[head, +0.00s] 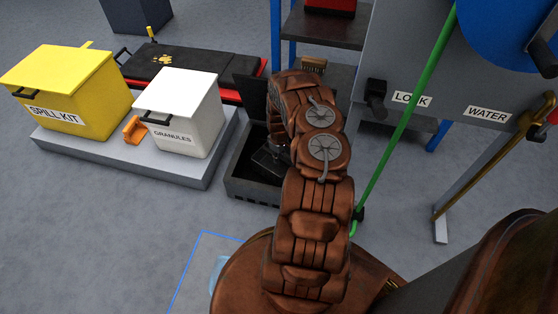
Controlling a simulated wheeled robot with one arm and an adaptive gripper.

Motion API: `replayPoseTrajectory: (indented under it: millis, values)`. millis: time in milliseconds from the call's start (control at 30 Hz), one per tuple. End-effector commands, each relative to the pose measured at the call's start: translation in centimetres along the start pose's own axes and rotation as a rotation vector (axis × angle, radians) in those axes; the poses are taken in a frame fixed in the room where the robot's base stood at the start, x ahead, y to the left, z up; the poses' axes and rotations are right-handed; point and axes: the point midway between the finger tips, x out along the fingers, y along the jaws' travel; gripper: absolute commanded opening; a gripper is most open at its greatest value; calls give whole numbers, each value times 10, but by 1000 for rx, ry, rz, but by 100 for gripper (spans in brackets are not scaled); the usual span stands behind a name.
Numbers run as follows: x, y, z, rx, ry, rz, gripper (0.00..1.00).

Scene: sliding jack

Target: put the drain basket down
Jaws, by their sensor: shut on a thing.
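My brown arm reaches out over a dark open-topped box (236,188) on the floor, in the middle of the head view. My gripper (279,146) is at the arm's far end, low inside the box outline and partly hidden by the arm. It is shut on a dark piece, which seems to be the drain basket (266,164). The basket is dark against the dark box, and its right side is hidden by my arm. I cannot tell whether it touches the box floor.
Left of the box, a yellow spill kit (68,85) and a white granules bin (183,112) stand on a grey platform (190,175). A green pole (405,115) and a grey panel (400,55) stand to the right. The floor at front left is mostly clear.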

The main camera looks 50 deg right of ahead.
Motion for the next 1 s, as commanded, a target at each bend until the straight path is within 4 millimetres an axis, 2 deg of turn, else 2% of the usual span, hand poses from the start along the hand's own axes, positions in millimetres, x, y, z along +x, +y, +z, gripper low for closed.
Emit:
replayPoseTrajectory:
  millis: [33, 100, 500, 533, 733, 767, 1000]
  values:
    - [10, 0, 0, 1, 2, 0, 0]
    - [15, 1, -1, 0, 2, 2, 0]
    - [17, 1, -1, 0, 2, 2, 0]
    - [18, 1, -1, 0, 2, 2, 22]
    - [17, 1, -1, 0, 1, 1, 43]
    - [17, 1, -1, 0, 1, 1, 46]
    - [17, 1, 0, 0, 1, 1, 47]
